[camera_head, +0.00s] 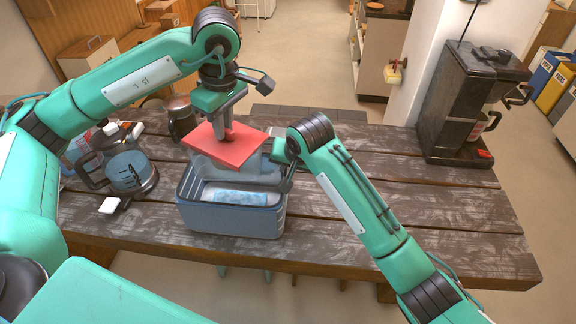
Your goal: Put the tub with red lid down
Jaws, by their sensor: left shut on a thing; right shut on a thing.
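The tub with red lid shows as a flat red lid (225,146) over a grey, see-through-looking body (238,173). It is slightly tilted and at the mouth of a blue-grey bin (230,220). My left gripper (228,130) points down from above and is shut on the tub at its lid. My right gripper (287,178) is at the bin's right rim and seems shut on that rim; its fingertips are partly hidden. A pale blue item (238,197) lies inside the bin. The lid and tub body hide the bin's back part.
The bin stands on a dark plank table (400,215). A glass jug (130,172) and a white-capped item are at left, with a dark metal pot (180,118) behind. A black coffee machine (465,100) stands at the right end. The table's right middle is clear beyond my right arm.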

